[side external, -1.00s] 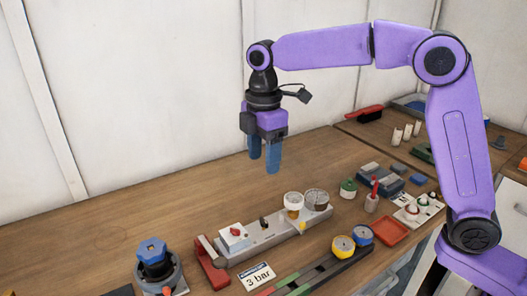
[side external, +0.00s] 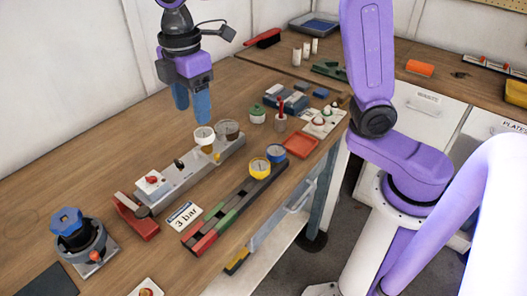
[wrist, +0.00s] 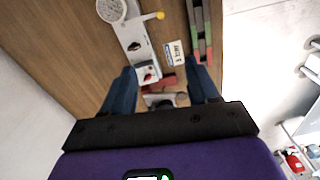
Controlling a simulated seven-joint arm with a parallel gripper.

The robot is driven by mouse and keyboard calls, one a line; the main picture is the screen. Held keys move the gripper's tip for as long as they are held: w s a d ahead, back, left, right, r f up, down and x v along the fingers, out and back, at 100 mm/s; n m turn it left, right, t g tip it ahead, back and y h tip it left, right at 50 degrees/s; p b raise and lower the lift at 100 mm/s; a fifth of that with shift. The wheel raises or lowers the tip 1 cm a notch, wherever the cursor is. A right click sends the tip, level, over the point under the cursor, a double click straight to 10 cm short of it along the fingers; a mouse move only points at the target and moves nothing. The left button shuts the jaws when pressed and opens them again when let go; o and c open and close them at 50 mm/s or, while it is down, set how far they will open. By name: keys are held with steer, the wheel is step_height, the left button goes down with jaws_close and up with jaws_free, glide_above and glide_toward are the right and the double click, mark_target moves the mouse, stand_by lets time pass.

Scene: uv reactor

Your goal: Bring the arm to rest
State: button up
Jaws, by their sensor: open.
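My gripper (side external: 192,102) hangs with its blue fingers pointing down above the workbench (side external: 105,175). The fingers are apart with nothing between them. In the side view they hang just behind and above a white-rimmed gauge (side external: 204,137) on a grey block (side external: 205,172). In the wrist view my gripper (wrist: 162,85) shows both fingers spread, with the red lever switch plate (wrist: 147,73) beyond them. My upper arm runs out of the top of the side view.
A blue-knobbed valve (side external: 70,225) stands at the front left. A red tray (side external: 301,145) sits near the edge.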

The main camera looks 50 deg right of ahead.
steer(key=s+d+f+m, duration=0.1)
steer(key=s+d+f, duration=0.1)
steer(key=s+d, duration=0.3)
steer(key=s+d+f+m, duration=0.1)
steer(key=s+d+f, duration=0.2)
steer(key=s, duration=0.8)
steer(key=s+d+f+m, duration=0.2)
steer(key=s+d, duration=0.5)
steer(key=s, duration=0.1)
steer(key=shift+f, duration=0.35)
